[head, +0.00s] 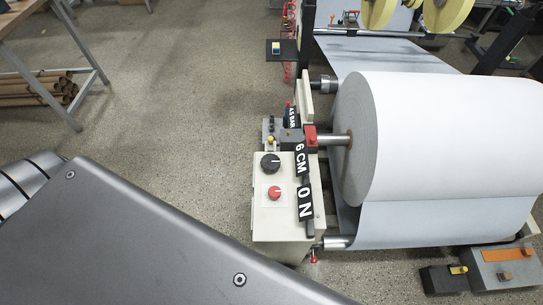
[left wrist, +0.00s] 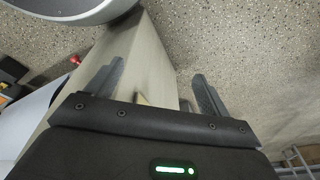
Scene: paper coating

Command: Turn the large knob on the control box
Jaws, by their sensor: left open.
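The pale control box (head: 282,215) stands at the left end of the paper machine in the head view. The large black knob (head: 270,163) is on its top face, with a smaller red knob (head: 274,193) nearer the front. In the left wrist view my left gripper (left wrist: 160,88) is open, its two grey fingers apart with nothing held. A pale box-like body (left wrist: 148,65), apparently the control box, lies beyond the fingers. The knobs cannot be made out there. In the head view my arm fills the lower left and the left gripper is hidden. My right gripper is not in view.
A large white paper roll (head: 445,140) stands right of the box. Black labels reading 6 CM and 0 N (head: 305,205) border the box. A table (head: 45,40) with brown tubes beneath stands at upper left. The speckled floor (head: 180,100) between is clear.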

